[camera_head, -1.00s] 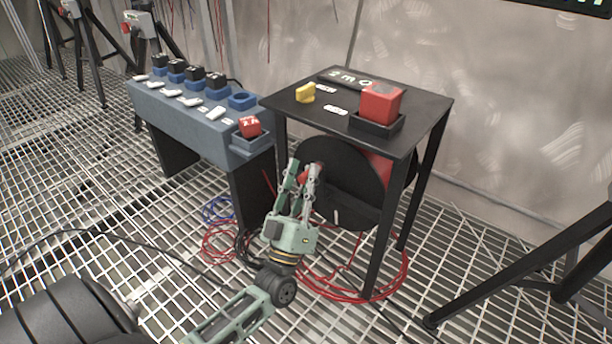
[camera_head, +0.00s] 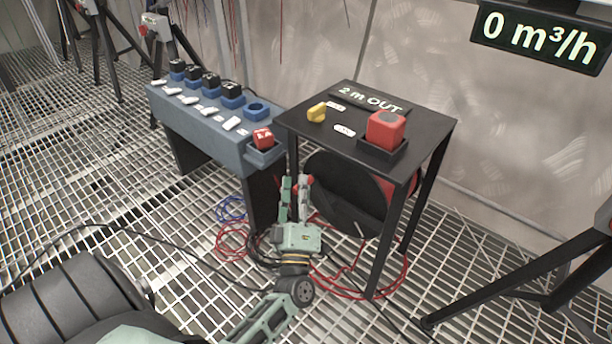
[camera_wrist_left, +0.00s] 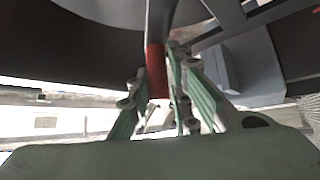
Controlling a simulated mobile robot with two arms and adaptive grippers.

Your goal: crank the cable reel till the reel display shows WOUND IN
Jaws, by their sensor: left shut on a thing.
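The cable reel (camera_head: 345,197) is a black disc with red behind it, under a black table frame. Its display (camera_head: 370,99) on the tabletop reads "2 m OUT". My left gripper (camera_head: 297,184) is at the disc's left edge, shut on the crank's red handle (camera_wrist_left: 155,72). In the left wrist view the red handle stands between the two green fingers, with a dark disc face behind it. The fingers hide most of the handle in the head view. My right gripper is not in view.
On the table (camera_head: 440,125) are a yellow knob (camera_head: 317,112) and a red block (camera_head: 386,130) in a black holder. A grey bench (camera_head: 205,130) with blue sockets stands left. Red cable (camera_head: 365,290) lies on the grating. A black stand is at right.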

